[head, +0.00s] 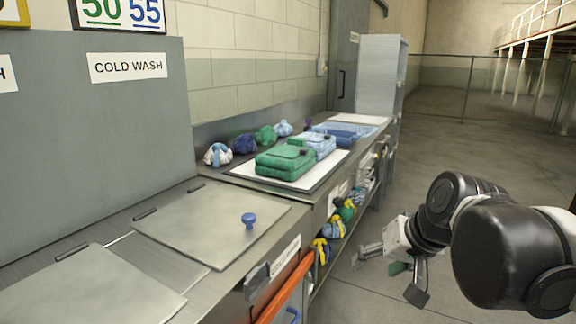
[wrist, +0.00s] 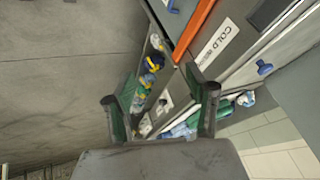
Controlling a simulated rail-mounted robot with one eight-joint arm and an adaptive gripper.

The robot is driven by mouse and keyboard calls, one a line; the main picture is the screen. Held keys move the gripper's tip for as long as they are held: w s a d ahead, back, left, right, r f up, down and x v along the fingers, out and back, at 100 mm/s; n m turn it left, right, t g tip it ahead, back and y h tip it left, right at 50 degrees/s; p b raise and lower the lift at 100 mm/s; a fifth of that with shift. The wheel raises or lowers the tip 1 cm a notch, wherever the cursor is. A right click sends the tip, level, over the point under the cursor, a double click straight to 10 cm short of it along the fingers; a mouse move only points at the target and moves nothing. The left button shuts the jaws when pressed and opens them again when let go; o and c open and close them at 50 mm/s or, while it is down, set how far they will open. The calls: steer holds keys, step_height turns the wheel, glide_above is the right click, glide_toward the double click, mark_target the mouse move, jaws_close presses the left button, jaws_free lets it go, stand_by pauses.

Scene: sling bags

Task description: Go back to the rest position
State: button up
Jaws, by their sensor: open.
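My gripper (head: 390,274) hangs in free air to the right of the steel counter in the head view, over the bare floor. In the wrist view my gripper (wrist: 155,88) shows its two dark fingers with green inner faces spread apart. Nothing is between the fingers. My black and white arm reaches in from the right edge of the head view. The green folded bag (head: 285,160) lies on a white mat on the counter, well away from my gripper.
Blue folded bags (head: 318,144) lie behind the green one. Several bundled bags sit along the wall. A lower shelf (head: 330,258) under the counter holds blue and yellow bundles. The "COLD WASH" unit (head: 120,120) with lids stands left. The floor (head: 470,150) at right is clear.

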steer(key=s+d+f+n+h, duration=0.1)
steer(key=s+f, duration=0.2)
steer(key=s, duration=0.3)
steer(key=s+d+f+h, duration=0.1)
steer(key=s+d+f, duration=0.15)
steer(key=s, duration=0.25)
step_height(320, 180, up, 14)
steer(key=t+p, duration=0.1)
steer(key=p, duration=1.2)
steer(key=shift+s+a+f+h+p, duration=0.2)
steer(key=shift+s+a+h+p, duration=0.05)
steer(key=shift+a+h+p, duration=0.1)
